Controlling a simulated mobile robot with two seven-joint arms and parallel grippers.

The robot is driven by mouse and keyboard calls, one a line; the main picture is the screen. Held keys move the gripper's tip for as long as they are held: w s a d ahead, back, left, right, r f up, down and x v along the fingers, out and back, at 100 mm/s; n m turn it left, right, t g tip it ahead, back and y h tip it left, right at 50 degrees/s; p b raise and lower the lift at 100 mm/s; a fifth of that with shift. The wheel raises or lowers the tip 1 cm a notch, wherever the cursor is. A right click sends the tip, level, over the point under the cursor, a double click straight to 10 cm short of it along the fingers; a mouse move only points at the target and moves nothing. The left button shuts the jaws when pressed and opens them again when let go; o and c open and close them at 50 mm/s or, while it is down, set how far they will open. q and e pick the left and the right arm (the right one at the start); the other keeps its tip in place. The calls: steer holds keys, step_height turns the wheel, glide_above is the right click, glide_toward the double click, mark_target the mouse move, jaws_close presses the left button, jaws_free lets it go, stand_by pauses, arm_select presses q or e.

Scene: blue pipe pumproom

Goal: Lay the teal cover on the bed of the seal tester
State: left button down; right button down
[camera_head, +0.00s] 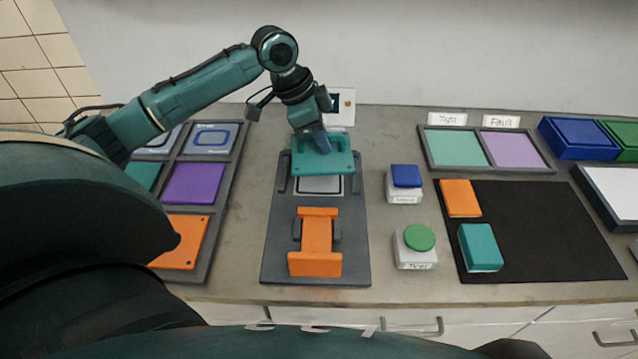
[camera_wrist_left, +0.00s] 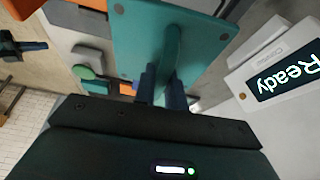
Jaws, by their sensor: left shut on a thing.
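The teal cover (camera_head: 341,168) is a flat plate with a raised handle. My left gripper (camera_head: 318,147) is shut on its handle; the handle also shows between the fingers in the left wrist view (camera_wrist_left: 172,50). The cover is over the back part of the seal tester's bed (camera_head: 320,185) and hides much of it. It looks raised above the bed, but the exact gap is hard to tell. The seal tester (camera_head: 350,262) has a dark grey base with an orange clamp part (camera_head: 316,245) at the front.
A display (camera_head: 344,103) behind the tester reads "Ready" in the left wrist view (camera_wrist_left: 285,78). Blue (camera_head: 406,176) and green (camera_head: 419,238) buttons stand right of it. A rack of coloured plates (camera_head: 225,205) lies left. A black mat (camera_head: 545,235) with orange and teal blocks lies right.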

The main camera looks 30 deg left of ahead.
arm_select(q)
steer(key=shift+w+a+r+m, duration=0.3)
steer(key=shift+w+a, duration=0.1)
steer(key=shift+a+f, duration=0.2)
steer(key=shift+f, duration=0.05)
glide_toward(327, 182)
steer(key=x, duration=0.5)
steer(key=shift+w+r, duration=0.1)
steer(key=shift+w, duration=0.1)
steer(key=c, duration=1.5)
jaws_free()
steer(key=shift+o, duration=0.2)
steer(key=v, duration=1.2)
steer(key=shift+w, duration=0.15)
